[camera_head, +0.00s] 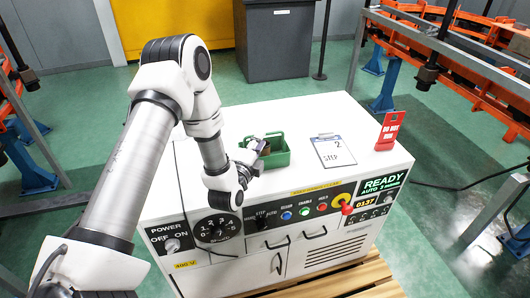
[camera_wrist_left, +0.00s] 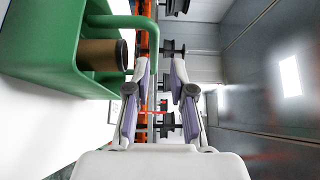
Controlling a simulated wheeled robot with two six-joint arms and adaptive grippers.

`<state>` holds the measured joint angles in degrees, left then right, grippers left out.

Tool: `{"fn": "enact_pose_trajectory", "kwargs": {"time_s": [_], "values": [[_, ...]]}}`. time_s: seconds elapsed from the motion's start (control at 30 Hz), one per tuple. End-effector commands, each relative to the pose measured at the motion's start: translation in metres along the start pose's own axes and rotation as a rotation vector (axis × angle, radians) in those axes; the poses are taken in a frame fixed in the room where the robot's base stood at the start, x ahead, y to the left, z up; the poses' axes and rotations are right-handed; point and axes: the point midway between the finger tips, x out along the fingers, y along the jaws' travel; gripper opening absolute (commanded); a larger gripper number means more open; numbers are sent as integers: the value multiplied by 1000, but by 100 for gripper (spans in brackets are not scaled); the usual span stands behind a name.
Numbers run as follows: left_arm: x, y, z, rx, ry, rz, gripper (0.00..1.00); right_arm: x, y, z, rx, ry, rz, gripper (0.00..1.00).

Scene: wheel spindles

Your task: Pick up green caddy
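The green caddy (camera_head: 279,160) stands on the white cabinet top, left of the sign cards. It has a raised handle and a brown cylinder (camera_wrist_left: 97,54) inside. My left gripper (camera_head: 261,146) is at the caddy's left side, near its handle. In the left wrist view, the caddy (camera_wrist_left: 40,50) fills the upper left. The left gripper (camera_wrist_left: 158,75) has its two fingers apart, with a green handle bar (camera_wrist_left: 151,50) showing between them. I cannot tell whether either finger touches the bar. My right gripper is not in view.
The white cabinet (camera_head: 330,110) has knobs and buttons along its front. A "STEP 2" card (camera_head: 334,151) lies right of the caddy, and a red sign (camera_head: 387,131) stands at the right edge. Orange racks (camera_head: 455,60) stand at both sides. The back of the top is clear.

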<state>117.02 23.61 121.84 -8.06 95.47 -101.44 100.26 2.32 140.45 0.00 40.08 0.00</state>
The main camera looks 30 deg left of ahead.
Motion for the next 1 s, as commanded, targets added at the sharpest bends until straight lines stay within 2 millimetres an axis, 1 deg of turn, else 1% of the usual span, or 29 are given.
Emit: {"fn": "enact_pose_trajectory", "kwargs": {"time_s": [0.03,0.1,0.2,0.4,0.43,0.47,0.5,0.87,1.0], "values": [[10,-3,-2,3,1,-3,23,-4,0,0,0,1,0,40],[22,-2,-2,1,1,-1,23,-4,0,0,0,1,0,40],[33,-1,-2,0,1,1,23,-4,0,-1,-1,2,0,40],[34,0,-2,-1,1,3,23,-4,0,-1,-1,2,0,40],[34,0,-2,-1,1,3,16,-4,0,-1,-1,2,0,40],[34,0,-2,-1,1,3,5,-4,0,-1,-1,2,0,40],[34,0,-2,-1,1,3,0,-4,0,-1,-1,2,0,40],[34,0,-2,-1,1,3,0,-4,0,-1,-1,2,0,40],[34,-4,-2,-2,1,2,0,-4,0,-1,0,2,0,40]]}}
